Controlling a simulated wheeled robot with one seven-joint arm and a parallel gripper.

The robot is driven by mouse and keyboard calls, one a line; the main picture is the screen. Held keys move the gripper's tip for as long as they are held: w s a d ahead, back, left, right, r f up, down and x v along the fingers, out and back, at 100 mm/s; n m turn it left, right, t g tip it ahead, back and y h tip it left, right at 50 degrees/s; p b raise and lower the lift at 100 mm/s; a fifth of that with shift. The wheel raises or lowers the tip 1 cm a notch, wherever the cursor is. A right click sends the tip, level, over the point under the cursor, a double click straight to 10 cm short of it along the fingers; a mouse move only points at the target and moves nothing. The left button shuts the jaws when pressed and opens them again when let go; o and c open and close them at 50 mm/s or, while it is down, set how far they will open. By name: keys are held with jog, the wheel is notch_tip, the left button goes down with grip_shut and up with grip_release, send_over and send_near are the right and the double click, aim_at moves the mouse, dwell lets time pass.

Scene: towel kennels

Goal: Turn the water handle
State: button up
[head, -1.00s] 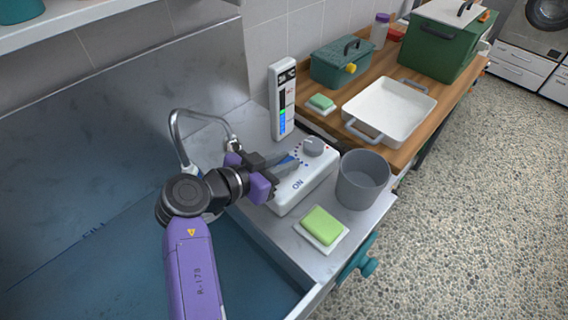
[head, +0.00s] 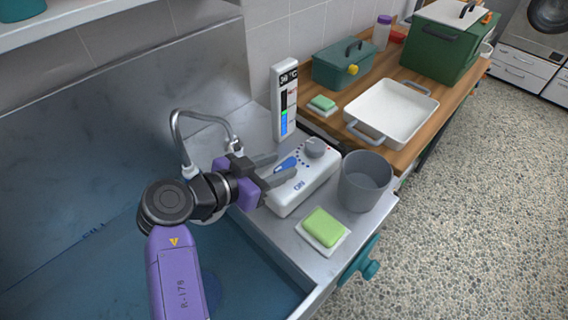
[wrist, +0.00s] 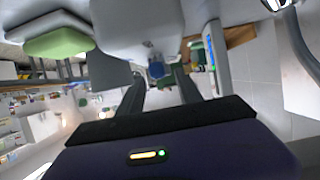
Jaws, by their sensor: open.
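A white control box (head: 296,196) marked ON stands on the metal counter beside the sink. A blue lever (head: 288,163) and a round grey knob (head: 315,148) are on its top. My gripper (head: 286,165) is open, with its fingers on either side of the blue lever in the head view. In the wrist view the blue lever (wrist: 156,70) appears between and beyond the fingertips; I cannot tell whether they touch it. A curved metal faucet (head: 184,135) stands behind my gripper. An upright temperature display (head: 284,100) stands behind the box.
A grey bucket (head: 364,182) and a green sponge (head: 324,226) on a white dish are right of the box. A teal valve-like handle (head: 366,268) sticks out from the counter front. A white tray (head: 391,110) and green boxes are on the wooden counter. The sink (head: 255,262) lies left.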

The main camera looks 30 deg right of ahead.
jog(key=shift+b+v, duration=0.3)
jog(key=shift+v, duration=2.2)
